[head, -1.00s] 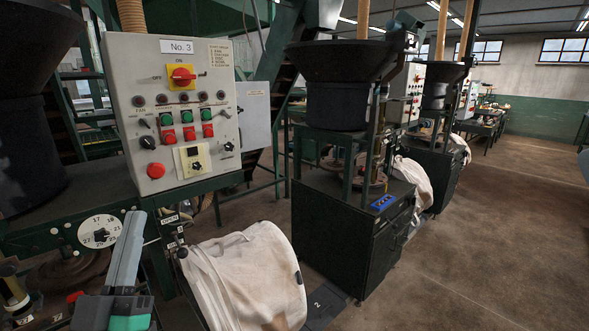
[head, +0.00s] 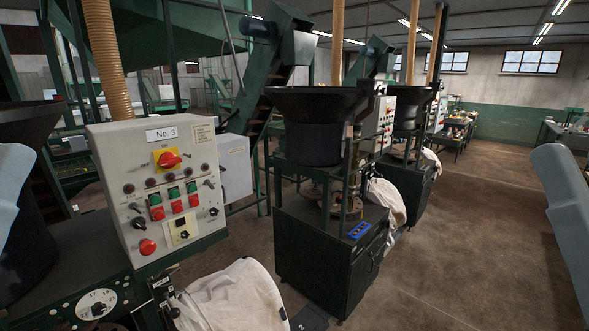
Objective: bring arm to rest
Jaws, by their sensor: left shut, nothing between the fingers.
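Neither gripper's fingers show in the head view. A pale blue-grey part of my left arm (head: 10,190) stands at the left edge, cut off by the frame. A similar pale part of my right arm (head: 566,215) stands at the right edge, also cut off. Neither visibly touches anything.
The grey No. 3 control panel (head: 160,185) stands near, with a white dial (head: 96,304) and a pale bulk bag (head: 235,297) below it. A dark hopper machine (head: 330,240) stands beyond. Open brown floor (head: 460,235) lies to the right.

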